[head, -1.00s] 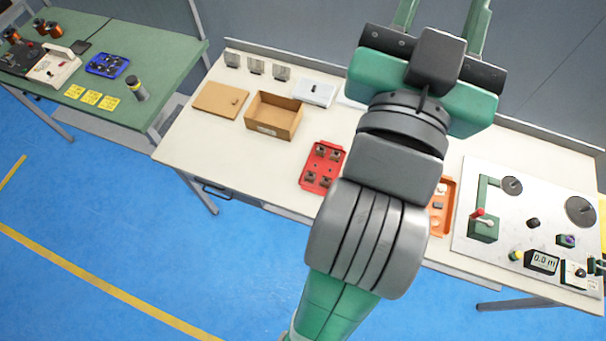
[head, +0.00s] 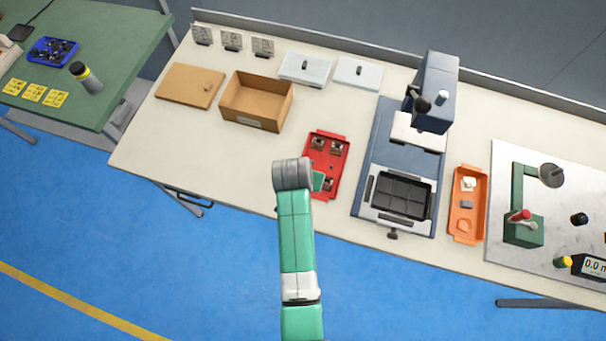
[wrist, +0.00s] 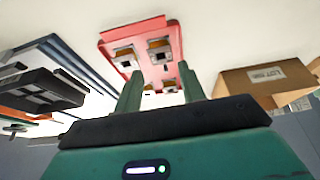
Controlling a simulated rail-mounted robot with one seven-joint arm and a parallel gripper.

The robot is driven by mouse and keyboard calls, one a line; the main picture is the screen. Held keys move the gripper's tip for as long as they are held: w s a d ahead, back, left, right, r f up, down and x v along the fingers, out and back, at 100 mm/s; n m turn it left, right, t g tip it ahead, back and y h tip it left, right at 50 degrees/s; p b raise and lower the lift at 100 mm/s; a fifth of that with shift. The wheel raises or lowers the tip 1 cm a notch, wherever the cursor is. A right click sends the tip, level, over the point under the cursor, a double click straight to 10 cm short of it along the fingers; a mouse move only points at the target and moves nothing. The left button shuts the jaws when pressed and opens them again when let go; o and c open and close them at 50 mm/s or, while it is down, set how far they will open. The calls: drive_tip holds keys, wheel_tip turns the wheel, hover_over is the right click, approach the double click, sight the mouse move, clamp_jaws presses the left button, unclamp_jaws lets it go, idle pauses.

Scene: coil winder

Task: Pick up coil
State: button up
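Several small coils sit in the red tray (head: 337,152), which lies on the white bench. Two coils, one of them here (head: 318,144), show at its far end and another (head: 328,184) nearer the front. In the wrist view the red tray (wrist: 113,36) appears beyond the fingers, with two coils, left (wrist: 125,55) and right (wrist: 160,50), and others partly hidden lower down. My gripper (wrist: 161,88) has its two green fingers spread apart with nothing between them. In the head view the gripper is mostly hidden behind my arm, at the tray's front left.
An open cardboard box (head: 256,102) stands left of the tray. A blue press-like machine (head: 366,180) stands close to its right, then an orange tray (head: 466,225). A brown lid (head: 190,86) lies at far left.

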drive_tip(key=b+x, duration=0.1)
drive_tip(key=x, duration=0.6)
drive_tip(key=shift+b, duration=0.4)
drive_tip(key=c, duration=0.6)
drive_tip(key=shift+a+r, duration=0.1)
drive_tip(key=shift+r, duration=0.4)
wheel_tip(320, 180, up, 2)
drive_tip(key=shift+r+p, duration=0.25)
drive_tip(key=shift+p, duration=0.25)
drive_tip(key=s, duration=0.5)
drive_tip(key=s+r+p, duration=0.1)
drive_tip(key=s, duration=0.4)
drive_tip(key=s+a+p, duration=0.1)
drive_tip(key=s, duration=0.5)
drive_tip(key=shift+r, duration=0.25)
